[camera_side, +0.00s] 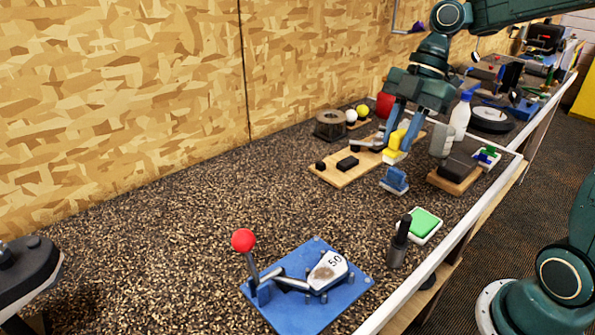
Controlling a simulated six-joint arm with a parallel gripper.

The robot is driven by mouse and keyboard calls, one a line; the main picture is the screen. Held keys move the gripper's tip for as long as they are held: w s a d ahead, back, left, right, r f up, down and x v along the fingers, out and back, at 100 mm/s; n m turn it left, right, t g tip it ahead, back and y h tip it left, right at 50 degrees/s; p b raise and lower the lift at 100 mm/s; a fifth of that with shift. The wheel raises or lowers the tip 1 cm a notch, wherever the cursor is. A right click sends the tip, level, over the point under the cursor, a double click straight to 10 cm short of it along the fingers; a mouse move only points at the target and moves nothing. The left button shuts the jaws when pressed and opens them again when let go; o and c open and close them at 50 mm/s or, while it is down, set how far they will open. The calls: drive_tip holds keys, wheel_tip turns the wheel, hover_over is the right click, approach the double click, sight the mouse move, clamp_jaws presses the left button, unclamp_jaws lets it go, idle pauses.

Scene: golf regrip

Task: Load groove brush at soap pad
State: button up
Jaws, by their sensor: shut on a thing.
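My gripper (402,124) is at the back right, pointing down, with its fingers shut on a small yellow block with a white lower part (396,142), which looks like the groove brush. The fingers hide part of it. It is over or beside the right end of a wooden board; I cannot tell whether it touches the board. The soap pad (425,222), a green pad in a white tray, lies nearer the camera at the right edge of the bench, apart from the gripper.
A blue block (394,181) sits between gripper and pad. A dark-handled tool stands in a grey holder (397,253) beside the pad. A blue plate (307,290) holds a club head and red-knobbed lever. A spray bottle (461,116) stands behind right. The bench's left middle is clear.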

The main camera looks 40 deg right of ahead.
drive_tip(key=s+d+f, duration=0.2)
drive_tip(key=s+f, duration=0.3)
drive_tip(key=s, duration=0.2)
drive_tip(key=shift+s+d+f, duration=0.15)
drive_tip(key=shift+d+f, duration=0.2)
drive_tip(key=shift+f, duration=0.2)
drive_tip(key=shift+f, duration=2.75)
drive_tip(key=shift+f, duration=0.65)
idle(0.5)
drive_tip(key=shift+r, duration=0.1)
wheel_tip(320, 180, up, 7)
idle(1.2)
idle(0.6)
